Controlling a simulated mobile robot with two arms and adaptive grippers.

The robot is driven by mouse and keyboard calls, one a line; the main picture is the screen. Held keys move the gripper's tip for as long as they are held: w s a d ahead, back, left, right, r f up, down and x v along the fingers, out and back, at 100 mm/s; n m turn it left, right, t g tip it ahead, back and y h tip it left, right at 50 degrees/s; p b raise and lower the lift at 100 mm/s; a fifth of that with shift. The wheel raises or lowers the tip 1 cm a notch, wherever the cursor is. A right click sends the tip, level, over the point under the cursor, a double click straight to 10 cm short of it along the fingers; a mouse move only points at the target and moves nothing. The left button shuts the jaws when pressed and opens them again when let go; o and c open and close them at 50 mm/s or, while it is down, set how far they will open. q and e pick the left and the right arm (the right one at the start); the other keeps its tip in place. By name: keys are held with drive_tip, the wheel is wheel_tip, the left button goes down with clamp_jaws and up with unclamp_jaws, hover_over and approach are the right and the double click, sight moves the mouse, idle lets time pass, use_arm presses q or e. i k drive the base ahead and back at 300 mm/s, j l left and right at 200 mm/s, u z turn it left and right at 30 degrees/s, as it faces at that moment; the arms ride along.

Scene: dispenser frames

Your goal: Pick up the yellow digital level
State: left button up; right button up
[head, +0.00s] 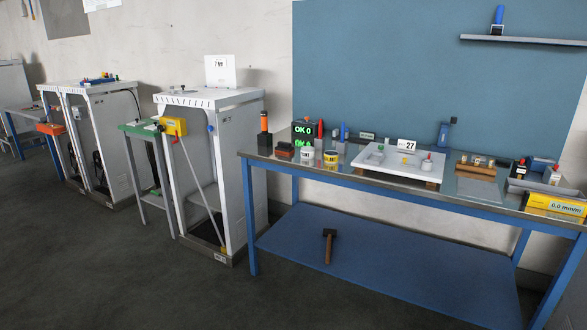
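The yellow digital level (555,206) lies at the right end of the blue workbench, near its front right corner. It is a long yellow box with a light display reading "0.0 mm/m". Neither of my grippers shows in the head view, and nothing is seen touching the level.
The blue-framed workbench (375,184) carries a white board (390,168) on wood, wooden blocks and a grey tray (540,187) just behind the level. A hammer (328,246) lies on the lower shelf. White dispenser frames (210,97) stand left. Dark floor in front is clear.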

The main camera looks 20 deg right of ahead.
sight(531, 199)
drive_tip(key=l+z, duration=0.1)
drive_tip(key=z, duration=0.4)
drive_tip(key=l+z, duration=0.1)
drive_tip(key=z, duration=0.35)
drive_tip(key=i+z, duration=0.1)
drive_tip(key=z, duration=0.4)
drive_tip(key=i+l+z, duration=0.1)
drive_tip(key=z, duration=0.4)
drive_tip(key=i+j+z, duration=0.2)
